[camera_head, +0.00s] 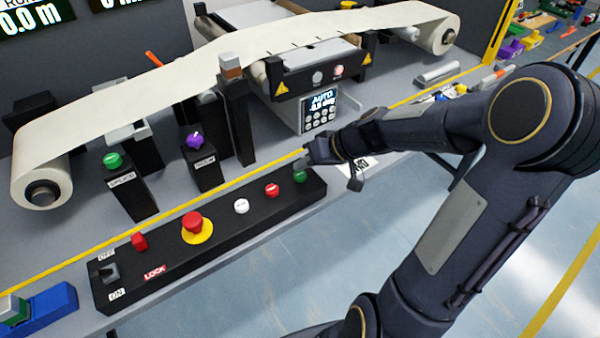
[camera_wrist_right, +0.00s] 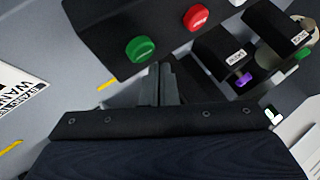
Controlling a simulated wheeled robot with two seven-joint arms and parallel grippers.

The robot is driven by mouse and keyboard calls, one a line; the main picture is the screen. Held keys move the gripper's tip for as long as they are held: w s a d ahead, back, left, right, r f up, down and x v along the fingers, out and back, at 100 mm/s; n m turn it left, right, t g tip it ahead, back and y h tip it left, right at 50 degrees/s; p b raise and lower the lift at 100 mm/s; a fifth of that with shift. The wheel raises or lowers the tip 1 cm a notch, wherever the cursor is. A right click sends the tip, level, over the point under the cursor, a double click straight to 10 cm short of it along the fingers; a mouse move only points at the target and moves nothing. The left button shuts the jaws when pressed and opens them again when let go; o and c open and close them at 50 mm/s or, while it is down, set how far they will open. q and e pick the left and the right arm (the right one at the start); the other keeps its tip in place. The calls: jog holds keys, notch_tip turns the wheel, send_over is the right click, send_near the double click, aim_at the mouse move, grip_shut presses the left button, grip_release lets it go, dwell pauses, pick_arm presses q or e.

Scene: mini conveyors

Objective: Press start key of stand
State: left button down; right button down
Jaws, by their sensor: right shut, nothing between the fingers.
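A long black control stand (camera_head: 215,240) lies along the front edge of the grey table. Its green key (camera_head: 299,175) is at the right end, beside a red key (camera_head: 272,190) and a white key (camera_head: 241,206). My right gripper (camera_head: 306,158) is shut and empty, with its fingertips close to the green key in the head view. The right wrist view shows the green key (camera_wrist_right: 140,48) just beyond the shut fingertips (camera_wrist_right: 158,68), with a red key (camera_wrist_right: 196,17) farther along. I cannot tell whether the fingers touch the green key. My left gripper is out of view.
A red mushroom button (camera_head: 194,222) on a yellow disc and an OFF/ON switch (camera_head: 108,272) sit farther left on the stand. Posts with a green knob (camera_head: 113,160) and a purple knob (camera_head: 194,139) stand behind. A paper web (camera_head: 130,100) runs across the machine. A blue block (camera_head: 50,302) lies front left.

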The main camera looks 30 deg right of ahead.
aim_at(304, 175)
jog(key=shift+r+p, duration=1.5)
jog(key=shift+r, duration=0.9)
